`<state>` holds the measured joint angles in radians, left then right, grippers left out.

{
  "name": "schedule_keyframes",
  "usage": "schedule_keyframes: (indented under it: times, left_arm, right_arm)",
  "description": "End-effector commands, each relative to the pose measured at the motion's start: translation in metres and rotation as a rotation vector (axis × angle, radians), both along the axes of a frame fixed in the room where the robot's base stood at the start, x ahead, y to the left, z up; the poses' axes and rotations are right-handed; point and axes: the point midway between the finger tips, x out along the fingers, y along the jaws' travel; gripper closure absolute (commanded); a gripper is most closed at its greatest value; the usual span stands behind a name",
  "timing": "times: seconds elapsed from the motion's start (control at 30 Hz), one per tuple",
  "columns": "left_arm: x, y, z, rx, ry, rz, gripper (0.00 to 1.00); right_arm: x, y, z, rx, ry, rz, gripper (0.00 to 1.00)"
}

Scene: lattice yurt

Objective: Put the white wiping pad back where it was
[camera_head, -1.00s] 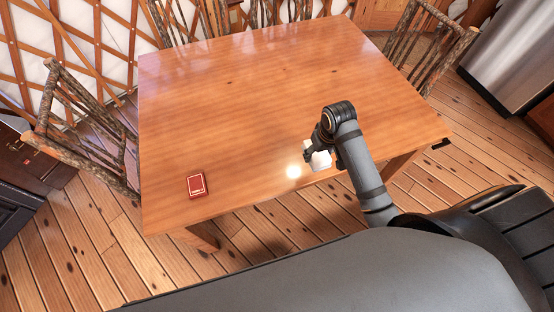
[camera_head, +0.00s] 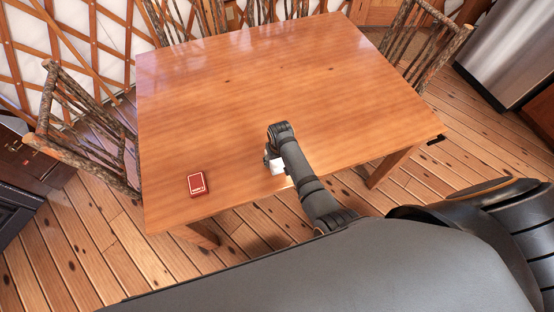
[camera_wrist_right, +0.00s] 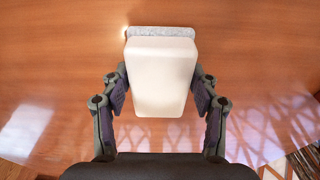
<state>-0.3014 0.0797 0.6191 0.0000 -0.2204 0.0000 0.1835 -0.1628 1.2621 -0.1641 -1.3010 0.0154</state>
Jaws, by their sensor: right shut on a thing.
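The white wiping pad (camera_wrist_right: 160,75) is a pale block with a grey layer along its far edge. It sits between the fingers of my right gripper (camera_wrist_right: 160,98), which is shut on it. In the head view the pad (camera_head: 277,167) shows as a small white patch beside my right gripper (camera_head: 274,158), near the front edge of the wooden table (camera_head: 240,100). The arm hides part of the pad there. I cannot tell whether the pad touches the tabletop. My left gripper is not in view.
A red box or card pack (camera_head: 197,183) lies on the table's front left part. The middle and back of the tabletop are clear. Rustic branch chairs stand at the left (camera_head: 85,125), the back and the right (camera_head: 425,45). A steel appliance (camera_head: 510,50) is at far right.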

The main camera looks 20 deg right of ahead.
Motion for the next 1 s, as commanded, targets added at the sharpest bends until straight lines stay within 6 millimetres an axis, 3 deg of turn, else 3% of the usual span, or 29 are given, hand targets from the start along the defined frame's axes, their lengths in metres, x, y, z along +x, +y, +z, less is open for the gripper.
schedule_keyframes:
  times: [0.37, 0.4, 0.53, 0.9, 1.0]
  left_arm:
    - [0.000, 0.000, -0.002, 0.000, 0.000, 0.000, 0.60]
    - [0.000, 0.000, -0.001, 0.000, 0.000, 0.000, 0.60]
    - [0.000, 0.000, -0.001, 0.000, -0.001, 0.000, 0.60]
    - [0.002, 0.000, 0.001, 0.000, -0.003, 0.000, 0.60]
    - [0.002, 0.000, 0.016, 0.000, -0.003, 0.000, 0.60]
  right_arm:
    - [0.001, 0.000, -0.006, 0.000, -0.001, -0.001, 0.69]
    - [0.001, 0.000, -0.005, 0.000, -0.002, -0.001, 0.35]
    - [0.000, 0.000, -0.005, 0.000, -0.001, -0.001, 0.17]
    - [0.000, 0.000, -0.002, 0.001, -0.001, -0.001, 0.16]
    - [-0.001, 0.000, 0.012, 0.001, 0.000, -0.001, 0.16]
